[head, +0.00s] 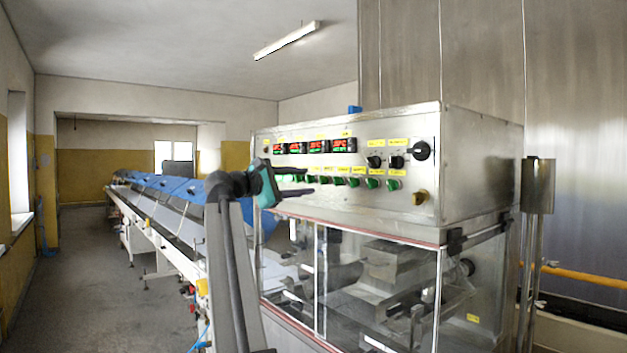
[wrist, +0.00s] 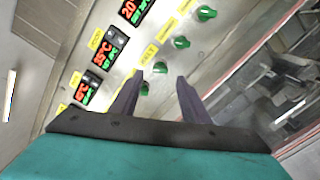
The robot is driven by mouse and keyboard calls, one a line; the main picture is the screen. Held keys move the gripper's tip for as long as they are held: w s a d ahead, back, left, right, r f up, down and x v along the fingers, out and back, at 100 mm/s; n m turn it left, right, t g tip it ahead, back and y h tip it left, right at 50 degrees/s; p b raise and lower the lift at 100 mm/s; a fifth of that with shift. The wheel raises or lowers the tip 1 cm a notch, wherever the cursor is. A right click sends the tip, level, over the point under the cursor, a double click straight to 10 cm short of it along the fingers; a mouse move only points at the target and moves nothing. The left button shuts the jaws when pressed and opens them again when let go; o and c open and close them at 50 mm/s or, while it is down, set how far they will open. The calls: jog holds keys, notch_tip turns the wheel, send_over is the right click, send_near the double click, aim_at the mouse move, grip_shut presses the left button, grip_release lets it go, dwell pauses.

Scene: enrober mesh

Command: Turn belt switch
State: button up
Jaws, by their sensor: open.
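The machine's control panel (head: 330,178) carries a row of green rotary switches below yellow labels. In the wrist view, the label that seems to read "BELT" (wrist: 149,53) is beside a green switch (wrist: 160,67), which I take as the belt switch. My gripper (head: 306,181) is in front of the left part of the row. In the wrist view its two dark fingers (wrist: 160,77) are open, with nothing between them. The belt switch appears between and just beyond the fingertips. Contact cannot be told. In the head view my gripper covers part of the row.
Red and green digital displays (head: 318,146) are above the switches. Black knobs (head: 374,162) and a yellow-based button (head: 420,197) are to the right. Clear guard panels (head: 375,285) are below. A long conveyor (head: 160,225) runs back on the left, beside open floor.

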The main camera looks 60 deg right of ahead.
aim_at(320, 180)
jog(key=shift+p+x, duration=0.4)
jog(key=shift+x, duration=2.05)
jog(key=c, duration=1.1)
jog(key=shift+o, duration=0.2)
